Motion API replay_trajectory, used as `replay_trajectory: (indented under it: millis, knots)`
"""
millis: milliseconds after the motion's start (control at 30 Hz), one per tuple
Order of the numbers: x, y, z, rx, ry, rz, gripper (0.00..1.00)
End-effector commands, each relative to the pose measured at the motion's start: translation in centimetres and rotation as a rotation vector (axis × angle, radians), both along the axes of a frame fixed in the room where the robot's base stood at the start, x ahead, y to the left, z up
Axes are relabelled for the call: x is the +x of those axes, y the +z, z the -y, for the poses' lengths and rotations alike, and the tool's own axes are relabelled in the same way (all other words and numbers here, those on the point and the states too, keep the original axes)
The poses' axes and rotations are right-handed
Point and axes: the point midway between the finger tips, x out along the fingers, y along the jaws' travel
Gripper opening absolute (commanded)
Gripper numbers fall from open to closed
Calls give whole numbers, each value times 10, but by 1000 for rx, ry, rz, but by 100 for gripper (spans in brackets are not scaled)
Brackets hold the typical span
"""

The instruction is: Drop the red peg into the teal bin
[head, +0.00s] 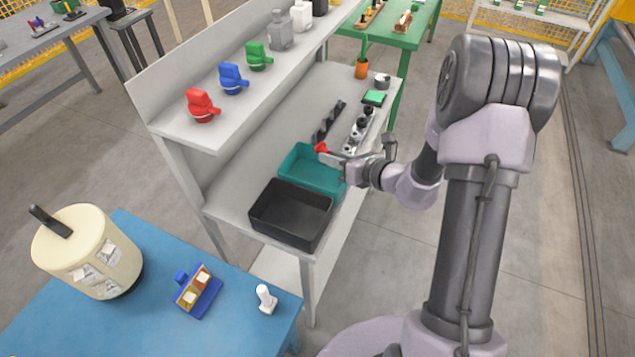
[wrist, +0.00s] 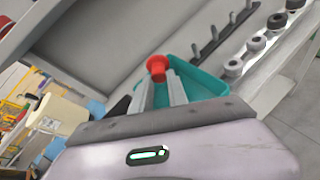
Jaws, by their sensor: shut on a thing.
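The red peg (head: 321,148) is held at the tip of my gripper (head: 330,154), above the teal bin (head: 296,158). In the wrist view the red peg (wrist: 156,67) shows its round red head between the two fingers of my gripper (wrist: 160,80), which are shut on it. The teal bin (wrist: 206,84) lies below and behind the fingers there. The bin stands on the grey shelf unit's lower deck. My gripper hides part of the bin's right side in the head view. The lower part of the peg is hard to make out.
A black bin (head: 290,212) stands directly in front of the teal bin. Dark upright pegs (head: 328,121) and several round parts (head: 359,130) stand behind it. The upper shelf (head: 228,112) with red, blue and green parts overhangs at the left. A blue table (head: 150,290) is at the front left.

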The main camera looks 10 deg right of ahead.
Motion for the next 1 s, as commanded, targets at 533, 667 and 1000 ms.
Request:
replay_trajectory:
  millis: [533, 667, 1000]
  knots:
    - [0, -3, 0, -1, 0, 1, 45]
    - [0, -2, 1, -1, 0, 1, 45]
    - [-66, 33, 46, 0, -7, 0, 45]
